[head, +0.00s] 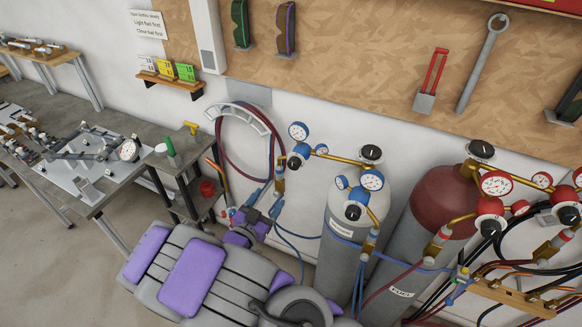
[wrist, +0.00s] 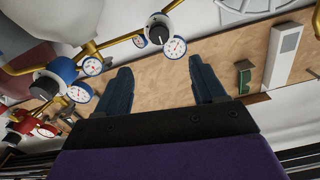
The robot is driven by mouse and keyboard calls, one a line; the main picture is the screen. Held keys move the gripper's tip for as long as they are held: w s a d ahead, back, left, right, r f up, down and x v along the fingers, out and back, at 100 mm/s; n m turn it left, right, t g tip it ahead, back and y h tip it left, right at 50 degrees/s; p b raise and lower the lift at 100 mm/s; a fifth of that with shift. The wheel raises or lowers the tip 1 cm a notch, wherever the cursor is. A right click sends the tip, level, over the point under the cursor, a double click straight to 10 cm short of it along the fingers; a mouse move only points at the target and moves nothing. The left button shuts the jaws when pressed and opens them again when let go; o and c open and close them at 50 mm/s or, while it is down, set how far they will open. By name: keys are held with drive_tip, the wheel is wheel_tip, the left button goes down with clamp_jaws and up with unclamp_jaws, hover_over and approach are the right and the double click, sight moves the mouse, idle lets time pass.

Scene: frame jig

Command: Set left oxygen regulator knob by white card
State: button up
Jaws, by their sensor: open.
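The left oxygen regulator (head: 301,151) is blue, with two white-faced gauges and a dark front knob (head: 294,162). In the wrist view, which looks upside down, this knob (wrist: 157,34) is beyond and above the gap between my fingertips, apart from them. A pale pointer mark shows on it, but I cannot read its setting. My gripper (wrist: 160,66) is open and empty. In the head view my purple wrist is below and left of the regulator. The white card (head: 147,65) stands leftmost on the small wall shelf beside yellow and green cards; its writing is too small to read.
A second blue regulator (head: 357,203) hangs before the grey cylinder (head: 340,245). Red regulators (head: 490,205) are at the right by the maroon-topped cylinder (head: 445,200). A hose rack (head: 235,112) with looped hoses is left of the left regulator. Brass pipes run close to the knobs.

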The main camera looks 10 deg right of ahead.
sight(292, 167)
drive_tip(key=b+x, duration=0.1)
drive_tip(key=x, duration=1.5)
drive_tip(key=shift+w+d, duration=0.3)
drive_tip(key=shift+c, duration=0.5)
drive_tip(key=c, duration=0.9)
